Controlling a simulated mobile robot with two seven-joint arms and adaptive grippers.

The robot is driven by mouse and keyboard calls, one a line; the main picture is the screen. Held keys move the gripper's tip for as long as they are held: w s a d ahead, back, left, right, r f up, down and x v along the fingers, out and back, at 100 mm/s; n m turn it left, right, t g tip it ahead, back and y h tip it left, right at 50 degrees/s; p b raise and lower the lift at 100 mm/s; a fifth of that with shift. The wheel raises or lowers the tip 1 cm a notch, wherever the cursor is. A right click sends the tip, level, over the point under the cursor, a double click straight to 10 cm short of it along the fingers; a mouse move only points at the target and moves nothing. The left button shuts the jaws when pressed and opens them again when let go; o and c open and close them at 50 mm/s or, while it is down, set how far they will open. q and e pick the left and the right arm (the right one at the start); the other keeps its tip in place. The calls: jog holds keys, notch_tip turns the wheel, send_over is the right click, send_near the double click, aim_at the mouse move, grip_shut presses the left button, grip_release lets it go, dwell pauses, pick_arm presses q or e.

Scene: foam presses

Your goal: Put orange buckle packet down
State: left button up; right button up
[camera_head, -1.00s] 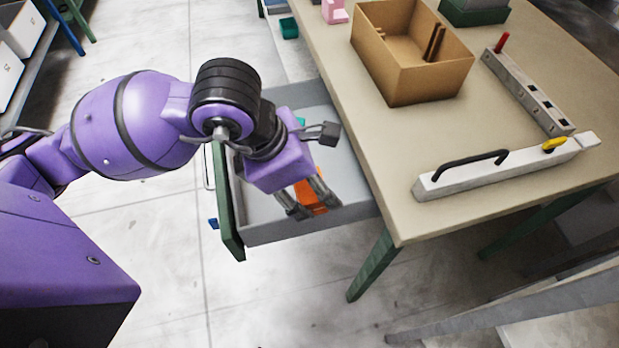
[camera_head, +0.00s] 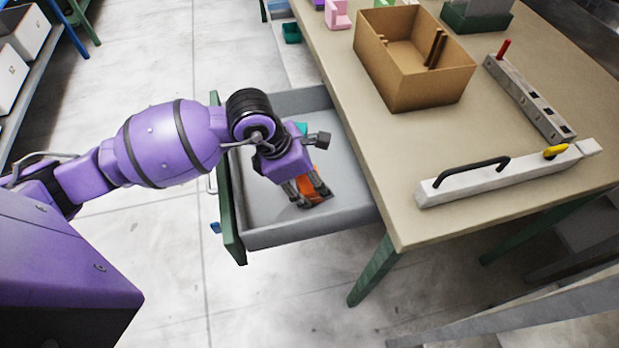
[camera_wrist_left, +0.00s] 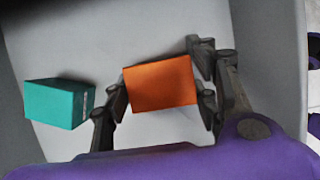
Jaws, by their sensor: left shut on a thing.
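The orange buckle packet (camera_head: 313,186) is between the fingers of my left gripper (camera_head: 313,194), low inside the open grey drawer (camera_head: 345,216). In the left wrist view the orange packet (camera_wrist_left: 160,84) shows as a box with a finger against each side, so the left gripper (camera_wrist_left: 160,98) is shut on it. I cannot tell whether its underside touches the drawer floor. A teal box (camera_wrist_left: 60,103) lies in the drawer to the left of the packet in the wrist view, apart from it. My right gripper is not in view.
The drawer's green front (camera_head: 230,200) stands pulled out from the table (camera_head: 390,150). On the table are a cardboard box (camera_head: 415,85), a white bar with a black handle (camera_head: 480,178) and a grey strip with a red knob (camera_head: 528,98). The drawer floor around the packet is partly clear.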

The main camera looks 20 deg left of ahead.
pick_arm(q)
jog(key=o, duration=1.2)
jog(key=shift+f, duration=0.1)
jog(key=shift+o, duration=0.2)
jog(key=shift+a+r, duration=0.1)
jog(key=shift+r, duration=0.4)
jog(key=v, duration=1.1)
jog(key=shift+s+r, duration=0.1)
jog(key=shift+r, duration=0.05)
